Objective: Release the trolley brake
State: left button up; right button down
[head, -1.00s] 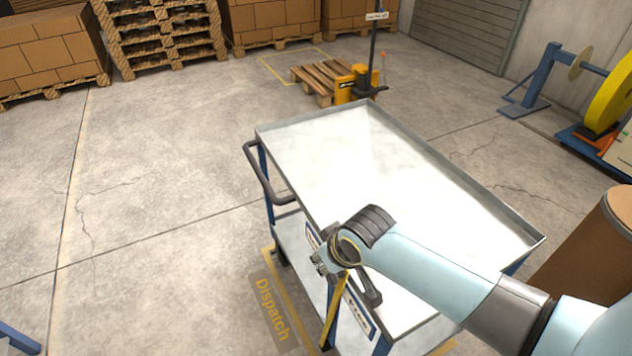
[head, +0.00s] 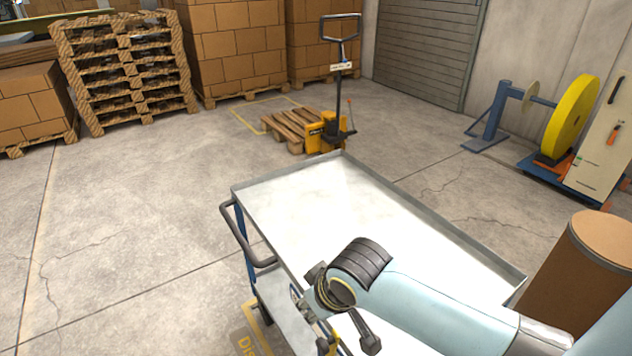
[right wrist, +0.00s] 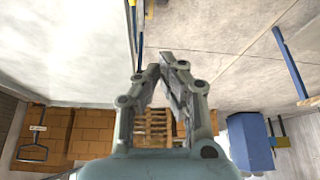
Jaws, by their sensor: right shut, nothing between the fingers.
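The trolley has a pale, rimmed tray top (head: 300,205) and a dark push handle (head: 245,240) on its left end. My right arm reaches across the tray from the right, with its wrist at the trolley's near side. A small part of a yellow bar (head: 329,338) shows below the wrist; I cannot tell for certain that it is the brake lever. In the right wrist view my right gripper (right wrist: 163,66) is shut and empty, beside the tray's edge (right wrist: 132,60). My left gripper is out of view.
A yellow pallet jack (head: 325,130) and wooden pallet (head: 290,125) stand behind the trolley. A brown drum (head: 575,270) stands close at right, and a yellow reel (head: 572,115) farther back. The floor at left is clear.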

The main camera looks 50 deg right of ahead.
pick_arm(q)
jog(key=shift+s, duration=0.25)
pick_arm(e)
jog(key=shift+v, duration=1.25)
